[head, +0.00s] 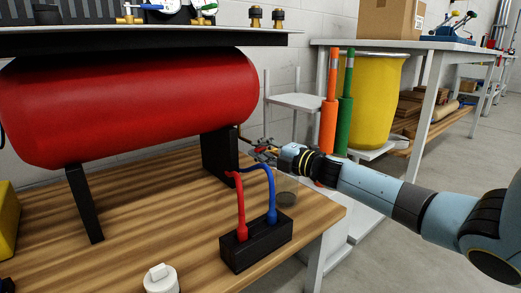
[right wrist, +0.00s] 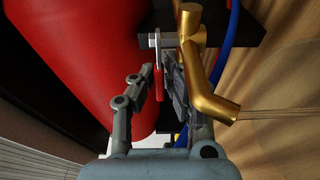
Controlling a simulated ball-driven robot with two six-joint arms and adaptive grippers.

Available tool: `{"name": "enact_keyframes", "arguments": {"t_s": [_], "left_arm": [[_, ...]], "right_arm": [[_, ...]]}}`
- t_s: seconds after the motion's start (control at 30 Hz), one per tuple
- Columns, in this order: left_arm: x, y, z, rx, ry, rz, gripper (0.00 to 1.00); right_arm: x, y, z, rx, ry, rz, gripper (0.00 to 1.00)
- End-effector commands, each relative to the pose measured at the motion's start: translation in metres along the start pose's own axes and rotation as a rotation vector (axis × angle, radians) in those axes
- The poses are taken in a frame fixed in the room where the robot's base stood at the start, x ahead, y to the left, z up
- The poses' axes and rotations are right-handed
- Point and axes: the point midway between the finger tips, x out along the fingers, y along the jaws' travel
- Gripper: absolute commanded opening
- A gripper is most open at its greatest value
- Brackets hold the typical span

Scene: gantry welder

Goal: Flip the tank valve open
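The red tank (head: 130,105) lies on its side above the wooden bench, and it fills the left of the right wrist view (right wrist: 75,55). The brass valve pipe (right wrist: 207,75) shows in the right wrist view, with a silver bracket and a narrow red lever (right wrist: 159,80) beside it. My right gripper (head: 262,150) is at the tank's right end. Its fingers (right wrist: 157,72) are open, one on either side of the red lever, with a gap on the left; contact on the right is unclear. My left gripper is not in view.
A white capped container (head: 161,279) is at the bench's front. A dark shelf (head: 150,40) overhangs the tank. Orange (head: 329,110) and green cylinders stand behind my arm.

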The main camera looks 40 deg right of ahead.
Motion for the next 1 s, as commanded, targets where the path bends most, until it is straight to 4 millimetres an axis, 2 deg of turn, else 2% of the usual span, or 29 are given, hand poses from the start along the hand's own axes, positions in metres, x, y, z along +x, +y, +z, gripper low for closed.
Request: {"name": "enact_keyframes", "arguments": {"t_s": [0.37,0.53,0.7,1.0], "left_arm": [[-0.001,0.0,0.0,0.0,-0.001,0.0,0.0],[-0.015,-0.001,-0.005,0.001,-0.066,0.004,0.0],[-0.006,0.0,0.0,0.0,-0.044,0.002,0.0],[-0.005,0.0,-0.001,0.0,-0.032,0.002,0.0]], "right_arm": [[0.0,0.0,0.0,0.0,-0.006,0.0,0.0],[0.005,0.002,-0.001,0.003,-0.109,0.004,0.0],[0.009,-0.002,0.001,0.0,-0.208,0.0,0.0],[0.009,-0.001,0.002,0.0,-0.226,-0.003,0.0]]}}
